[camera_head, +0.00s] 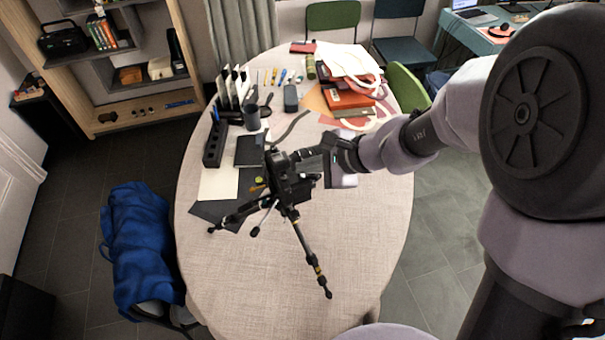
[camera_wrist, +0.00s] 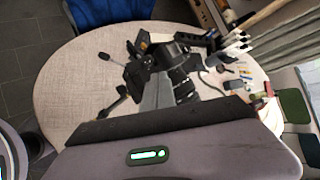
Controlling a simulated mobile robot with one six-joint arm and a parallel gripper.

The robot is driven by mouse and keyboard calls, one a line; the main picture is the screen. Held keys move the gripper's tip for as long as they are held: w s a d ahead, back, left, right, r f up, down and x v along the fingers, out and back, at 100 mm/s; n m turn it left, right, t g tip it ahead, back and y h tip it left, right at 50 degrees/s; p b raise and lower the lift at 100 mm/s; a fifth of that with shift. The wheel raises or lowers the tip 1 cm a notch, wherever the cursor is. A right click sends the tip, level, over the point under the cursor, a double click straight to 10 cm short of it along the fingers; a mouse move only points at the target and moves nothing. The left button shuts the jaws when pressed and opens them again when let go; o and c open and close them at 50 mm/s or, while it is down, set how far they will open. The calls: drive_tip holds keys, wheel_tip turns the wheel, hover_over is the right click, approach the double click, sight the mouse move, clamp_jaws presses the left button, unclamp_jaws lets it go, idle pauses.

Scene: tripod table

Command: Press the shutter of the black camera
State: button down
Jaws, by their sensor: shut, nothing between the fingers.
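The black camera (camera_head: 284,178) sits on top of a black tripod (camera_head: 310,253), which stands with spread legs on the oval table. My gripper (camera_head: 303,153) is at the upper right of the camera, with the arm reaching in from the right. Its fingers are shut with nothing between them, and the tips are close to the camera's top; I cannot tell whether they touch. In the wrist view the dark camera and tripod head (camera_wrist: 165,62) show just past my gripper (camera_wrist: 180,90). The shutter button is too small to make out.
The oval table (camera_head: 370,235) is clear at its front and right. A dark mug (camera_head: 251,118), a file rack (camera_head: 236,88), a notebook (camera_head: 249,150) and orange boxes with a white bag (camera_head: 348,62) lie behind the tripod. A chair with a blue cloth (camera_head: 145,245) stands left.

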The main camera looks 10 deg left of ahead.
drive_tip(key=shift+f+b, duration=0.3)
drive_tip(key=shift+b, duration=0.1)
idle(0.4)
drive_tip(key=shift+r+p, duration=0.45)
drive_tip(key=shift+r, duration=0.3)
wheel_tip(320, 180, up, 5)
drive_tip(key=p, duration=0.4)
idle(0.5)
drive_tip(key=s+d+f+n+t+h+b, duration=0.1)
drive_tip(key=s+d+f+n+h+b, duration=0.1)
drive_tip(key=s+d+b, duration=0.6)
drive_tip(key=s+d+f+n+t+h+b, duration=0.1)
drive_tip(key=s+d+f+n+h+b, duration=0.2)
drive_tip(key=s+d+n+b, duration=0.4)
drive_tip(key=s+d+h+b, duration=0.1)
drive_tip(key=s+d, duration=0.1)
drive_tip(key=s, duration=0.2)
drive_tip(key=shift+f+h, duration=0.3)
